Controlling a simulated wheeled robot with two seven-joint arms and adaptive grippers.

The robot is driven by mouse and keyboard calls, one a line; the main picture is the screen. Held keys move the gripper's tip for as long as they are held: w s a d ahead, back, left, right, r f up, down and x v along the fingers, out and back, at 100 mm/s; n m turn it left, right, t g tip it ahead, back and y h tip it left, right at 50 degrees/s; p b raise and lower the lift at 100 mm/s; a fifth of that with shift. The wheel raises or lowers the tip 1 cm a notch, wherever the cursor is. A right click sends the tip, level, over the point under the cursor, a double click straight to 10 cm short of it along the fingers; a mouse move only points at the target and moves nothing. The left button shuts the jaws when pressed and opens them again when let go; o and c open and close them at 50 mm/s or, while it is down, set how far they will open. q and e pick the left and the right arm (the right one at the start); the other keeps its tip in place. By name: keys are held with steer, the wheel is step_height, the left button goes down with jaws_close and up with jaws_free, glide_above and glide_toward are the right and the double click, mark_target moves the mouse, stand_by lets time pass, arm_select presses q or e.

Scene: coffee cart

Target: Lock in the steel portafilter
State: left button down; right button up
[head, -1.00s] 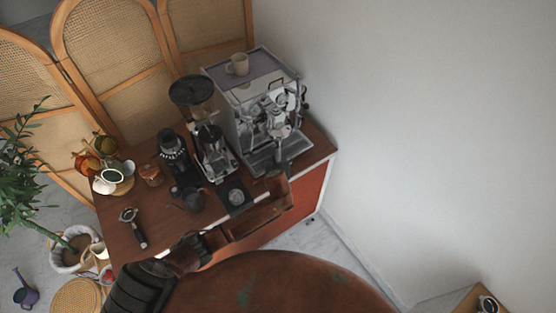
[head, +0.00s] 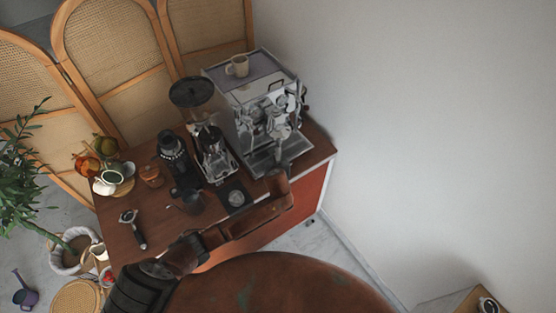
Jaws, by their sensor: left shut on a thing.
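The espresso machine (head: 254,88) stands at the right end of the cart, with its steel group parts (head: 281,115) on the front. My left gripper (head: 284,168) is just in front of the machine, below the group and by the front right of the drip tray. It is shut on the steel portafilter, which is mostly hidden by the gripper and small here. I cannot tell whether it is seated in the group. Another portafilter (head: 132,225) with a dark handle lies on the left of the cart top. My right gripper is out of view.
A grinder (head: 211,140) stands left of the machine, with a second dark grinder (head: 176,160) beside it. A cup (head: 238,66) is on top of the machine. White wall is at right.

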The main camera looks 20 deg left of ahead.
arm_select(q)
steer(key=shift+w+r, duration=0.1)
steer(key=shift+r, duration=0.75)
stand_by(0.7)
steer(key=shift+d, duration=0.15)
steer(key=shift+w+d+n+y, duration=0.25)
steer(key=shift+d+n+y, duration=0.3)
steer(key=shift+n, duration=0.15)
steer(key=shift+g, duration=0.3)
steer(key=shift+w+d+f+n+y, duration=0.15)
steer(key=shift+w+d+n+y, duration=0.1)
steer(key=shift+d+n+y, duration=0.35)
steer(key=shift+d+g, duration=0.1)
steer(key=shift+g, duration=0.2)
steer(key=shift+w+d+n+g+y, duration=0.3)
steer(key=shift+w+d+n+y, duration=0.2)
steer(key=shift+n, duration=0.2)
steer(key=shift+s, duration=0.1)
